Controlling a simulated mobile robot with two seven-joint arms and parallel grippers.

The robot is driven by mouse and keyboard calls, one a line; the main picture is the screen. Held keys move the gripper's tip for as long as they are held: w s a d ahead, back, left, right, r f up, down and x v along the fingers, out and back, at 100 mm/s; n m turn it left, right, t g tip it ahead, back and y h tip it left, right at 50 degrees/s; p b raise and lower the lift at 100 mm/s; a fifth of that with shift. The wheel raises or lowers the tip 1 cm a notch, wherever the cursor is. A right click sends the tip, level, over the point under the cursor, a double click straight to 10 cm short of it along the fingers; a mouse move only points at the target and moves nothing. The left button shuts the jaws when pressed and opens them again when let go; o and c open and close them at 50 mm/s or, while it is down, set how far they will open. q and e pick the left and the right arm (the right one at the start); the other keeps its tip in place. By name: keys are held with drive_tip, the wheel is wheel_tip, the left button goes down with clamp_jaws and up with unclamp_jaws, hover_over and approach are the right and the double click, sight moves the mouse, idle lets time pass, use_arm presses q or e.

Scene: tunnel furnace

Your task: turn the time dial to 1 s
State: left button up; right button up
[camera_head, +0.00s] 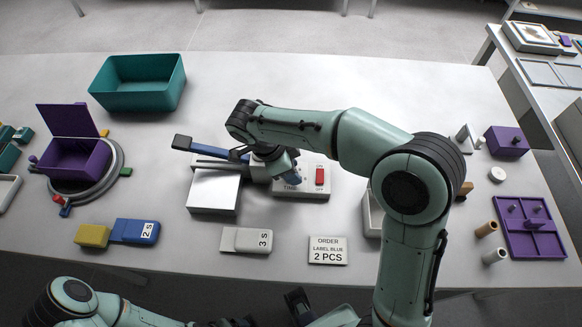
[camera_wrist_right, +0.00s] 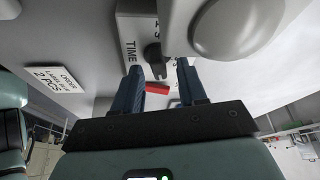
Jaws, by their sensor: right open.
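The control box (camera_head: 313,192) stands mid-table with a TIME label and a red switch (camera_head: 320,176). In the head view my right gripper (camera_head: 288,174) is over its left part and hides the dial. In the right wrist view the dark time dial (camera_wrist_right: 153,58) sits on the pale box face (camera_wrist_right: 130,28), by the TIME lettering and a partly covered scale. My right gripper (camera_wrist_right: 160,68) is open, its two blue fingers on either side of the dial; contact cannot be told. The dial's exact setting is unclear. Parts of my left arm show at the bottom edge; its gripper's state is unclear.
Left of the box is a metal-plated device (camera_head: 213,190) with a dark-tipped lever (camera_head: 182,142). In front lie a 2 S block (camera_head: 136,231), a 3 S block (camera_head: 246,240) and an order card (camera_head: 328,250). A teal bin (camera_head: 140,95) stands behind. A purple tray (camera_head: 530,225) is at right.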

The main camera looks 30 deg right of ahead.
clamp_jaws()
